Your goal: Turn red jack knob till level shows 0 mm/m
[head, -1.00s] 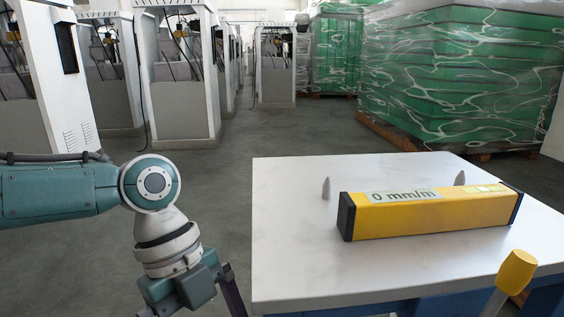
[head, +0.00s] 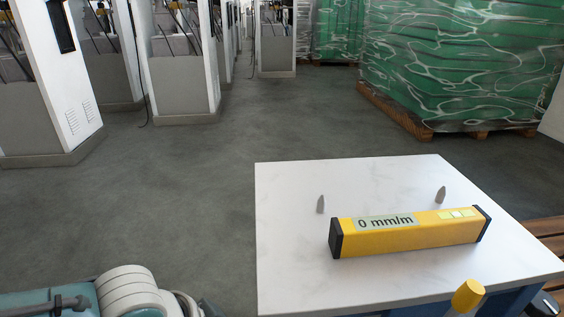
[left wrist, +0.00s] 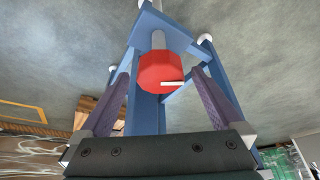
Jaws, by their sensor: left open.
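The yellow level (head: 405,238) with black end caps lies on the white table top (head: 290,250). Its display (head: 385,222) reads 0 mm/m. In the left wrist view the red jack knob (left wrist: 158,68) sits on a grey screw stem, with a white mark (left wrist: 171,83) on its near right side. My left gripper (left wrist: 161,76) is open, its two purple fingers standing on either side of the knob with gaps visible. In the head view only part of my left arm shows at the lower left; its gripper and the red knob are out of sight there. My right gripper is not in view.
Blue frame bars (left wrist: 148,115) surround the red knob. Two grey pegs (head: 320,204) stand on the table behind the level. A yellow-capped post (head: 467,296) stands at the table's front edge. Wrapped green pallets (head: 460,65) and grey-white cabinets stand behind, with open floor between.

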